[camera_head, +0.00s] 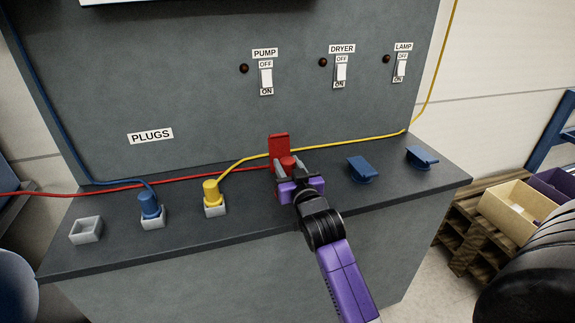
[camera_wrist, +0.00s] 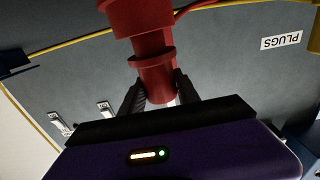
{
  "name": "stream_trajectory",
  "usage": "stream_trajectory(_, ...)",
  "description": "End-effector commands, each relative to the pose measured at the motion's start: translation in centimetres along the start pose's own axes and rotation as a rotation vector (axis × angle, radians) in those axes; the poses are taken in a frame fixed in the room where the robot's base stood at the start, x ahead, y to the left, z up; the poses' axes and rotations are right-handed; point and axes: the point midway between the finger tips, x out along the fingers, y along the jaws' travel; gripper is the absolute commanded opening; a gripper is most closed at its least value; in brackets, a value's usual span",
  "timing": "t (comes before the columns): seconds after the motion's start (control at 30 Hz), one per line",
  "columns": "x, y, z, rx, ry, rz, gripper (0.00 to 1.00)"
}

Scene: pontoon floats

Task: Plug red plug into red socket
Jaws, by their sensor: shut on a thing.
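My gripper (camera_head: 285,170) is shut on the red plug (camera_head: 288,161), above the counter's right half. The plug's red cable (camera_head: 140,187) runs off to the left. The red socket with its raised red lid (camera_head: 279,146) is right behind and below the plug. In the wrist view, my gripper's fingers (camera_wrist: 158,92) hold the red plug (camera_wrist: 154,70), whose end meets the wider red socket part (camera_wrist: 138,15). I cannot tell how deep the plug sits in it.
A blue plug (camera_head: 151,206) and a yellow plug (camera_head: 212,193) stand in grey holders; another holder (camera_head: 86,230) is empty. Two blue lidded sockets (camera_head: 361,169) (camera_head: 422,157) are at right. The yellow cable (camera_head: 340,143) crosses behind the red lid. Switches (camera_head: 266,78) are on the panel.

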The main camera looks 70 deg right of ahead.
Motion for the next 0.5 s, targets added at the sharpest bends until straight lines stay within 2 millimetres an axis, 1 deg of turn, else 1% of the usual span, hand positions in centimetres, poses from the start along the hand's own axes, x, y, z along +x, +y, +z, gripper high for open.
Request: stream_trajectory(0.5, 0.0, 0.0, 1.2, 0.0, 0.001, 0.0, 0.0)
